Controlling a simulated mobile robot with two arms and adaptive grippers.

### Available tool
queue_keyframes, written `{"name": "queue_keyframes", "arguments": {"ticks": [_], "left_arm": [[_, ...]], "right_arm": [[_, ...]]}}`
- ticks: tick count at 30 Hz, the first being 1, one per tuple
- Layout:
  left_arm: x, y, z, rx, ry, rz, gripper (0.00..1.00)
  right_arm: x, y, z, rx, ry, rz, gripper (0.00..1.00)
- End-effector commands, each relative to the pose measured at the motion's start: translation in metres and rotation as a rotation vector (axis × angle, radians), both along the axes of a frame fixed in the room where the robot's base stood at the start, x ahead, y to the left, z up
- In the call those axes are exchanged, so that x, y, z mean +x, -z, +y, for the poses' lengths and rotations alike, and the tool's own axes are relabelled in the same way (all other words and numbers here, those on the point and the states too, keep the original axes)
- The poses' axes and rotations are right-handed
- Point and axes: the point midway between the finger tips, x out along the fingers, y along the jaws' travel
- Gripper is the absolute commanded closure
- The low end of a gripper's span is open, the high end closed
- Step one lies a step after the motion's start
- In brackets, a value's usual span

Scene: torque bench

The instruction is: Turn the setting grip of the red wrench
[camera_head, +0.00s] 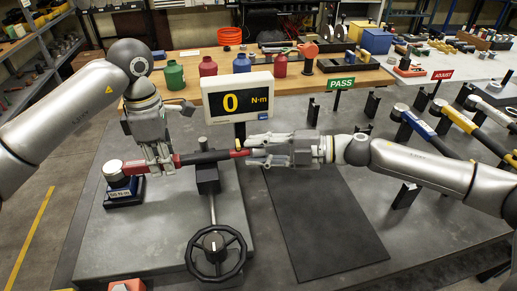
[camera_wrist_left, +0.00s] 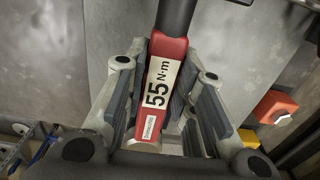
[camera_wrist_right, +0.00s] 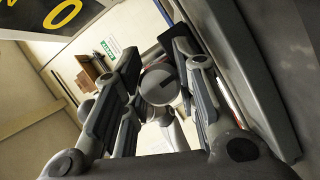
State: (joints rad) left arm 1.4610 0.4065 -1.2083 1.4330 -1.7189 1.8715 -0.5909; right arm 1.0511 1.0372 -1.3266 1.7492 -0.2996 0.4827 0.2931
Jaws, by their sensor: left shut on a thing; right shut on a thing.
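The red wrench (camera_head: 205,157) lies level across the bench fixture, with red end parts and a dark middle. Its left end is at the round head of the blue-based tester block (camera_head: 122,190). My left gripper (camera_head: 162,172) is shut on the red part near that end; the left wrist view shows a white "55 N·m" label (camera_wrist_left: 160,84) between the fingers. My right gripper (camera_head: 258,152) is shut on the setting grip at the right end. In the right wrist view, the grip's round grey end face (camera_wrist_right: 160,84) shows between the fingers; its sides are mostly hidden.
A display (camera_head: 238,97) reading 0 N·m stands behind the wrench. A support post (camera_head: 208,182) and black handwheel (camera_head: 216,253) stand below and in front. A dark mat (camera_head: 325,225) lies clear to the right. Racked wrenches (camera_head: 455,118) and PASS (camera_head: 341,84) and ADJUST (camera_head: 442,75) signs stand beyond.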

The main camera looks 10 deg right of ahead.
Motion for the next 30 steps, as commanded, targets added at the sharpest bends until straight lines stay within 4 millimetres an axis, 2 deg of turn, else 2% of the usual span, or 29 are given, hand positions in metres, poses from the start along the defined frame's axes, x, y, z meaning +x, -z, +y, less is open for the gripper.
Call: {"name": "queue_keyframes", "arguments": {"ticks": [5,6,11,23,26,30], "left_arm": [[0.000,-0.001,0.000,-0.001,-0.001,-0.002,1.00],[0.000,-0.001,0.000,-0.001,-0.002,-0.002,1.00],[0.001,-0.001,0.000,-0.001,-0.002,-0.002,1.00],[0.000,-0.001,0.000,0.000,-0.001,-0.002,1.00],[0.000,-0.001,0.000,0.000,-0.001,-0.002,1.00],[0.000,-0.001,0.000,-0.001,-0.001,-0.002,1.00]], "right_arm": [[-0.001,0.000,0.001,0.000,-0.002,0.000,0.97],[-0.001,0.000,0.000,-0.001,-0.003,0.001,0.72],[0.000,0.000,0.000,-0.001,-0.002,0.002,0.51],[-0.001,0.000,-0.005,0.000,0.001,0.002,0.50],[-0.006,-0.001,-0.018,-0.002,0.003,0.004,0.50],[-0.016,-0.005,-0.045,-0.003,0.005,0.003,0.50]]}}
